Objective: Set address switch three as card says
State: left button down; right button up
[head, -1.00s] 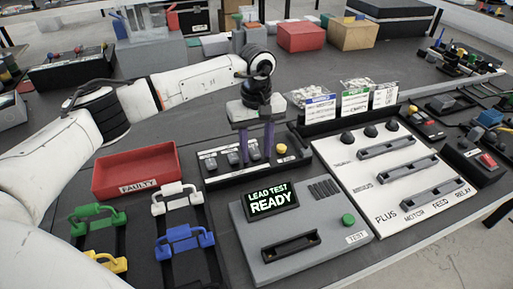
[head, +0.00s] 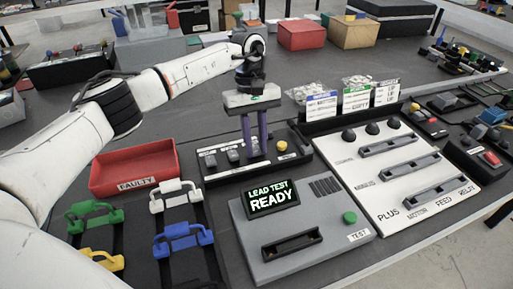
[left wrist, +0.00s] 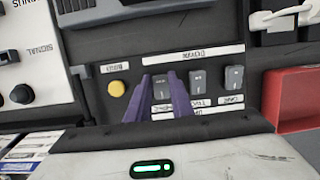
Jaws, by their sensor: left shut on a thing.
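The switch box (head: 290,170) is a low black box with a row of grey switches and a yellow button (head: 281,146). My left gripper (head: 256,153) comes down from above with its purple fingers on this row. In the left wrist view it is shut on the grey switch (left wrist: 162,88) closest to the yellow button. Two other grey switches, a middle one (left wrist: 198,80) and an outer one (left wrist: 234,78), stand clear of the fingers. White label strips lie beside them, too small to read surely. My right gripper is not in view.
The grey lead tester (head: 330,243) reads "LEAD TEST READY" in front of the switch box. A red "FAULTY" tray (head: 135,184) and coloured-handled leads (head: 181,237) lie left. A white panel with slots and knobs (head: 365,195) stands close on the right.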

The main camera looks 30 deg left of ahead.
pick_arm(q)
jog(key=shift+w+a+f+g+h+b, duration=0.15)
jog(key=shift+g+h+b, duration=0.25)
jog(key=shift+b, duration=0.3)
jog(key=shift+a+h+b, duration=0.1)
jog(key=shift+h+b, duration=0.2)
jog(key=shift+b, duration=0.3)
jog(key=shift+r+g, duration=0.2)
jog(key=shift+g, duration=0.2)
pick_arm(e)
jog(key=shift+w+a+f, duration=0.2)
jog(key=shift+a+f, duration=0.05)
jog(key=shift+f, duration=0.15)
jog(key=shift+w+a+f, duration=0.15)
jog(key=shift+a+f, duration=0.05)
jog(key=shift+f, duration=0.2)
pick_arm(q)
jog(key=c, duration=1.6)
grip_release()
jog(key=shift+o, duration=0.2)
jog(key=shift+r, duration=0.1)
